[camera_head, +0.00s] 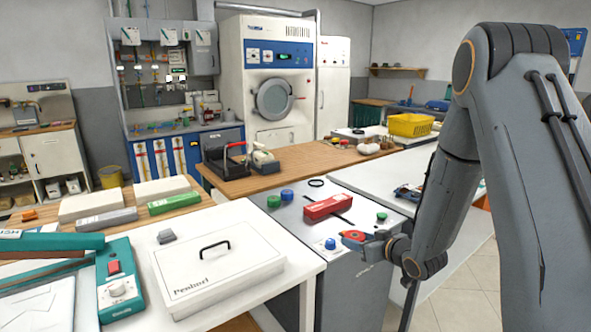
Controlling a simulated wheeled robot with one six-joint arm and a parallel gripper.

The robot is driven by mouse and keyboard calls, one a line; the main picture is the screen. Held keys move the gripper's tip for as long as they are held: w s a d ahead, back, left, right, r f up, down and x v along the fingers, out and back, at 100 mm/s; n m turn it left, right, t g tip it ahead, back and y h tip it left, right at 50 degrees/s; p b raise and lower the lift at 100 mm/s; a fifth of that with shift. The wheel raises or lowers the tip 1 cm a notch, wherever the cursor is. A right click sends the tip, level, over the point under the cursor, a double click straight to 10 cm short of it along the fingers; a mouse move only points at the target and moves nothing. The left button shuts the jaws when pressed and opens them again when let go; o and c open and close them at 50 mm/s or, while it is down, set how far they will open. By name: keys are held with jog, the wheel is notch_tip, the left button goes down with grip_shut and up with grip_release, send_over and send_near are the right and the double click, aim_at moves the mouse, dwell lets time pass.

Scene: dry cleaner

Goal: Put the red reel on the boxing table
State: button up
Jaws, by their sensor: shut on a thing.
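My gripper (368,245) is at the lower centre right, over the front right edge of a grey-topped unit (300,223). It is shut on a small red thing (353,235), which looks like the red reel; the fingers hide part of it. I cannot tell its full shape. No table carries a readable boxing label. A white table (310,266) at the lower left bears a flat white lidded box (216,268) with a black handle. A long white table (375,184) runs behind my arm at the right.
The grey unit bears a red box (328,206), green knobs and blue knobs. A wooden table (300,160) behind it holds a black device (226,163). A yellow basket (410,125) stands at the back right. A teal device (119,280) stands at left.

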jog(key=shift+s+a+f, duration=0.2)
jog(key=shift+a+f, duration=0.1)
jog(key=shift+f, duration=0.15)
jog(key=s+f+m+h, duration=0.2)
jog(key=s+f, duration=0.4)
jog(key=s, duration=0.3)
jog(key=s+d+f+m+t+h, duration=0.1)
jog(key=s+f+m+h, duration=0.2)
jog(key=s+f, duration=0.4)
jog(key=s, duration=0.3)
jog(key=shift+h, duration=0.3)
